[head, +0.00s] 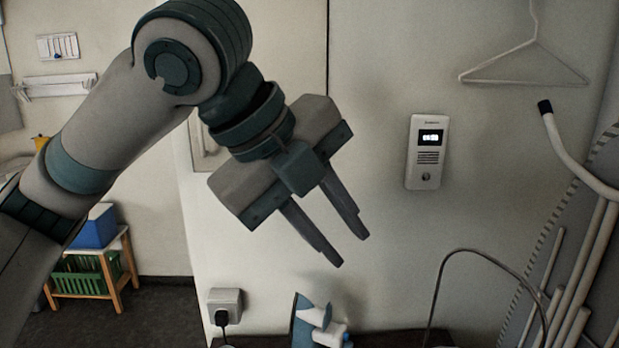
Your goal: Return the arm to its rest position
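My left arm comes in from the left and reaches up across the view. Its gripper (351,250) hangs in the air in front of the pale wall, fingers pointing down and to the right. The two fingers are apart with a clear gap, and nothing is between them. My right arm and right gripper are not in view.
A white intercom (425,151) and a hanger (525,66) are on the wall to the right. Below are a plugged socket (226,303), a blue-and-white object (310,318) and a thin curved tube (487,250). Pale tubing (584,262) stands right. A wooden stand (126,254) is at left.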

